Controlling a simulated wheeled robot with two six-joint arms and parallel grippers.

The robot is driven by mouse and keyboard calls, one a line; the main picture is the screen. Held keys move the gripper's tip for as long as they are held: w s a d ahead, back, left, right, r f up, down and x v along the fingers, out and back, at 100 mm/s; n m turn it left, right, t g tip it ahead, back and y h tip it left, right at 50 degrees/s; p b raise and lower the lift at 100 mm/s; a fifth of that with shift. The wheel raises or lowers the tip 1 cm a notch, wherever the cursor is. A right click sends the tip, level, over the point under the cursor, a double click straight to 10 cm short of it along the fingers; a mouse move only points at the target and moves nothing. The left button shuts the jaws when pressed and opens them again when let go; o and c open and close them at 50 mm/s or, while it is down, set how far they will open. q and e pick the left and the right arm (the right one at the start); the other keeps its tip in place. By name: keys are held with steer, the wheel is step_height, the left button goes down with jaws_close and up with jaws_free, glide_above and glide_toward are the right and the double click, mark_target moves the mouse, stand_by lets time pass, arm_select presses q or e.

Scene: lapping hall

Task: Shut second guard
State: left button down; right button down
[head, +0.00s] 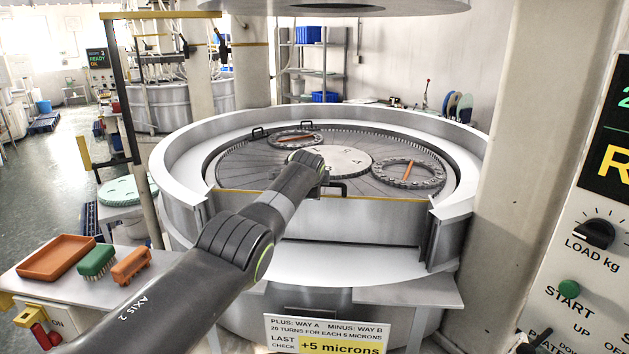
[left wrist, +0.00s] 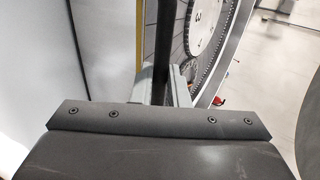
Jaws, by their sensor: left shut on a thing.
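The lapping machine is a round grey tub (head: 172,170) with a ribbed plate inside. A flat grey guard panel (head: 370,222) with a yellow top edge stands across its front opening, between two upright side channels. A black handle (head: 342,187) shows at the panel's top middle. My left gripper (head: 322,178) is at this handle, largely hidden behind my wrist. In the left wrist view its grey fingers (left wrist: 165,88) are shut on a dark bar beside the yellow edge (left wrist: 139,35). My right gripper is out of both views.
A control panel (head: 570,280) and a thick column (head: 510,190) stand at the right. A side table (head: 75,290) at the left holds a tray and brushes. A tall dark post (head: 122,85) with a yellow bar rises at the left. Open floor lies farther left.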

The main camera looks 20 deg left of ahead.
arm_select(q)
steer(key=shift+w+a+r, duration=0.1)
steer(key=shift+w+r, duration=0.05)
steer(key=shift+r, duration=0.5)
steer(key=shift+w+a+r, duration=0.1)
steer(key=shift+w+r, duration=0.05)
steer(key=shift+r, duration=0.45)
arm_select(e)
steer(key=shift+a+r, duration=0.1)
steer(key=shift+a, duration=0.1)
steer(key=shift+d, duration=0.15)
arm_select(q)
steer(key=c, duration=1.8)
jaws_free()
steer(key=shift+o, duration=1)
steer(key=shift+w+f, duration=0.15)
steer(key=shift+w, duration=0.1)
steer(key=shift+o, duration=1)
steer(key=shift+w+f, duration=0.15)
steer(key=shift+w, duration=0.1)
steer(key=shift+f, duration=0.15)
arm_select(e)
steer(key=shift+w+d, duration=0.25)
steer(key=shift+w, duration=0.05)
